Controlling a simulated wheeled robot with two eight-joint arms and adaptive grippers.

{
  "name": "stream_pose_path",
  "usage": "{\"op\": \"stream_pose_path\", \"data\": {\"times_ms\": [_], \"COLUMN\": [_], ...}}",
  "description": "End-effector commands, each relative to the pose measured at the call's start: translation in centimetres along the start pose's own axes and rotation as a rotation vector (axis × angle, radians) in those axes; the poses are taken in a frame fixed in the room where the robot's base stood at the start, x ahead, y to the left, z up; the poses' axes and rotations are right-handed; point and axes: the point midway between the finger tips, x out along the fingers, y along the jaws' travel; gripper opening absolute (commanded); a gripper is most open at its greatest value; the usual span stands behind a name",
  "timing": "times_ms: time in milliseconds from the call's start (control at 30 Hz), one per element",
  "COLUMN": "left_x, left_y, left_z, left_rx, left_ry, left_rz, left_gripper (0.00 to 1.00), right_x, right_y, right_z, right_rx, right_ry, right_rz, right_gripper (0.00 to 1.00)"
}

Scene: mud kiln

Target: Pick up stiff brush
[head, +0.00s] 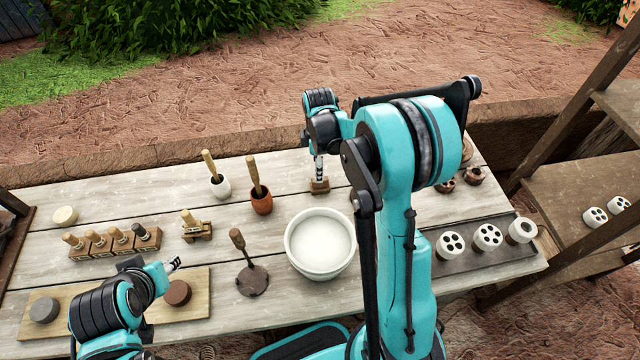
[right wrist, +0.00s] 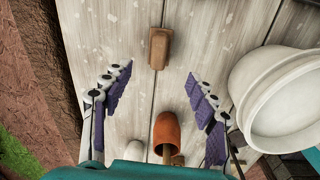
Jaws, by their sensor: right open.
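A small brown wooden block, which looks like the stiff brush (head: 319,186), lies on the table behind the white bowl. In the right wrist view the brush (right wrist: 160,47) lies ahead of the fingertips, roughly centred between them. No bristles can be made out. My right gripper (head: 319,168) points down over the brush in the head view. Its purple-padded fingers (right wrist: 158,80) are spread wide and hold nothing. My left gripper (head: 174,265) is at the front left, above the board by a brown disc; its finger state is unclear.
An orange pot (head: 262,203) with a wooden handle in it stands left of the brush; it also shows in the right wrist view (right wrist: 166,130). The white bowl (head: 290,245) stands in front. A white cup (head: 220,188) and a stamp rack (head: 147,240) are farther left.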

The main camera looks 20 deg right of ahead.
Motion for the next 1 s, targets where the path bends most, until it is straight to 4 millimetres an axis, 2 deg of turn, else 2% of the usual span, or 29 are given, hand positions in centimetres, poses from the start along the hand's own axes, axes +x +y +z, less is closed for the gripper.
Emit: {"op": "stream_pose_path", "data": {"times_ms": [100, 200, 567, 800, 1000], "left_x": [-0.2, -0.2, 0.7, 1.9, 2.0], "left_y": [0.0, 0.0, 0.0, 0.0, 0.0], "left_z": [-0.1, -0.1, 0.5, 1.4, 1.4], "left_rx": [0.0, 0.0, 0.0, 0.0, 0.0], "left_ry": [0.0, 0.0, 0.0, 0.0, 0.0], "left_rz": [0.0, 0.0, 0.0, 0.0, 0.0], "left_gripper": [0.4, 0.4, 0.4, 0.4, 0.4], "right_x": [1.7, 2.5, 6.1, 9.7, 10.4], "right_y": [0.8, 1.0, 0.8, 0.4, 0.3], "right_z": [0.3, 0.5, 0.6, 0.7, 0.8], "right_rx": [-0.063, -0.093, -0.102, -0.101, -0.101], "right_ry": [-0.005, -0.007, -0.007, -0.007, -0.007], "right_rz": [-0.03, -0.043, -0.046, -0.046, -0.046], "right_gripper": [0.59, 0.59, 0.59, 0.59, 0.59]}}
